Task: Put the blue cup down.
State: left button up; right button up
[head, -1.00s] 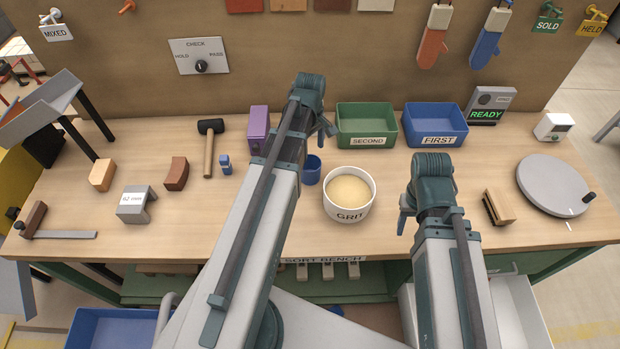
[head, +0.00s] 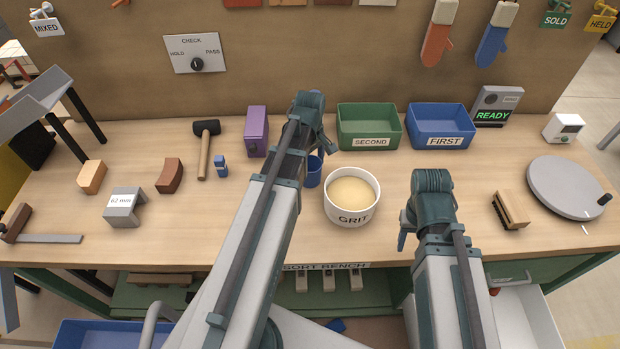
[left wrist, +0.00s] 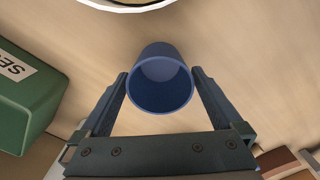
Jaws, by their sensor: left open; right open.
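The blue cup (head: 313,173) stands upright on the bench, just left of the white GRIT bowl and partly behind my left arm in the head view. In the left wrist view the cup (left wrist: 162,92) sits between the two fingers of my left gripper (left wrist: 160,80), its open mouth facing the camera. The fingers are apart, one on each side of the cup; whether they touch it I cannot tell. In the head view my left gripper (head: 325,146) is mostly hidden by its own wrist. My right gripper (head: 404,231) is open and empty over the bench front.
The GRIT bowl (head: 351,210) is close right of the cup. Behind stand the green SECOND bin (head: 370,142) and blue FIRST bin (head: 442,140). A purple box (head: 256,131), small blue piece (head: 221,166) and mallet (head: 205,150) lie left. A brush (head: 510,209) is at right.

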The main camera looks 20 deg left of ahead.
jog(key=shift+r, duration=0.1)
pick_arm(q)
jog(key=c, duration=1.3)
jog(key=shift+r, duration=0.1)
jog(key=shift+r, duration=0.15)
pick_arm(e)
jog(key=shift+r, duration=0.15)
pick_arm(q)
jog(key=shift+r+p, duration=4.45)
jog(key=shift+p, duration=0.3)
pick_arm(e)
notch_tip(320, 180, up, 9)
